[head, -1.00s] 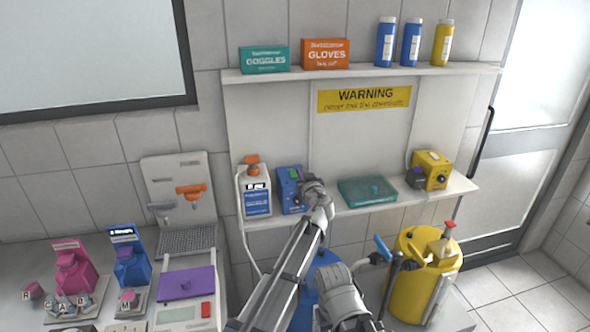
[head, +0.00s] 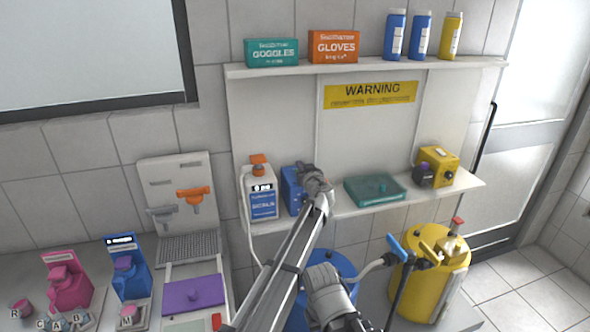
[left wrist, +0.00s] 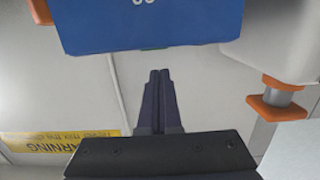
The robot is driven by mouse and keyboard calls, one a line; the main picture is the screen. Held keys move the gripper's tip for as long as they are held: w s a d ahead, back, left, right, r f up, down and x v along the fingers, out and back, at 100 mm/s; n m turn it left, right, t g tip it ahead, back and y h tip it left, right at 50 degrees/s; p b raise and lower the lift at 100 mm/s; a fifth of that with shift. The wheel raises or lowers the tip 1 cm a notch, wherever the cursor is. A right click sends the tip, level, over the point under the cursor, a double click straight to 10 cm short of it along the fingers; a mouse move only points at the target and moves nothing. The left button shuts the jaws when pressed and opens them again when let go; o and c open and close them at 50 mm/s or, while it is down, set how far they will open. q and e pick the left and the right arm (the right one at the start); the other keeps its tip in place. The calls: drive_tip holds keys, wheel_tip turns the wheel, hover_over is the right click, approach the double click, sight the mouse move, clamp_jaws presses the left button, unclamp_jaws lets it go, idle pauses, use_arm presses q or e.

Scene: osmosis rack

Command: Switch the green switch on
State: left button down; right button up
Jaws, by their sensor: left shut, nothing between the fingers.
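The blue box (head: 290,188) stands on the wall shelf, between a white-and-blue bottle and a teal tray. My left gripper (head: 303,171) reaches up to the box's upper front and covers part of it. The green switch does not show clearly in the head view, as the gripper is in front. In the left wrist view, which is upside down, the blue box (left wrist: 150,22) fills the top, and only a thin green sliver (left wrist: 153,48) shows at its edge. My left gripper's fingers (left wrist: 160,74) are shut, empty and just short of that edge; contact is unclear.
The white-and-blue bottle (head: 262,195) with an orange top stands close left of the box. A teal tray (head: 375,190) and yellow device (head: 438,166) are to the right on the shelf (head: 400,208). A yellow tank (head: 440,265) stands below.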

use_arm(q)
drive_tip(key=shift+s+d+f+b, duration=0.1)
drive_tip(key=shift+d+f+b, duration=0.2)
drive_tip(key=shift+f, duration=0.55)
drive_tip(key=shift+a+f, duration=0.1)
drive_tip(key=shift+a, duration=0.15)
use_arm(e)
drive_tip(key=shift+a+f, duration=0.3)
drive_tip(key=shift+f, duration=0.65)
use_arm(q)
drive_tip(key=shift+d, duration=0.1)
use_arm(e)
drive_tip(key=shift+r, duration=0.1)
